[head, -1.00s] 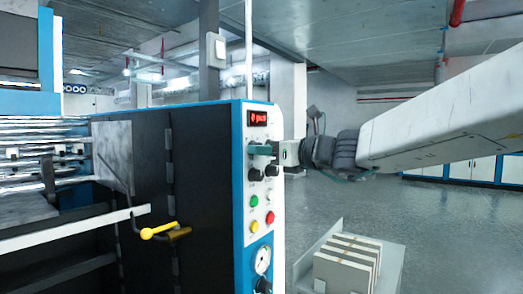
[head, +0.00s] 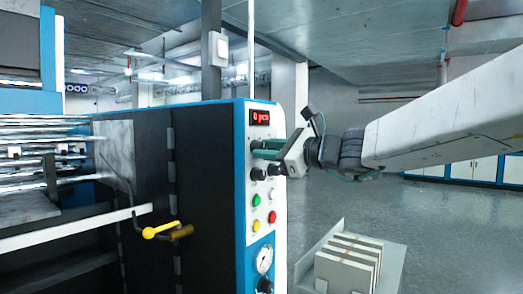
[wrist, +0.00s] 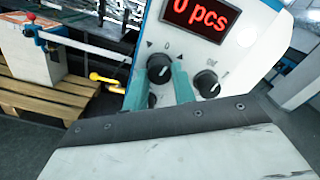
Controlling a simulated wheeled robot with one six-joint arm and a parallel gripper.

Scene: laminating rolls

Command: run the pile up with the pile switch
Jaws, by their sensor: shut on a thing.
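The pile switch (wrist: 159,68) is a black round knob marked with a down arrow, 0 and an up arrow, below the red display in the wrist view. My gripper (wrist: 160,84) has its two teal fingers on either side of this knob and is shut on it. In the head view my gripper (head: 257,150) reaches from the right to the upper part of the white control panel (head: 276,134), and its fingers hide the switch there. I cannot tell which mark the knob's pointer faces.
A second black knob (wrist: 207,82) sits close right of the switch. The display (wrist: 199,17) reads "0 pcs". Below are green (head: 256,200), yellow (head: 255,226) and red (head: 272,217) buttons and a gauge (head: 264,259). A cart with packs (head: 348,262) stands right.

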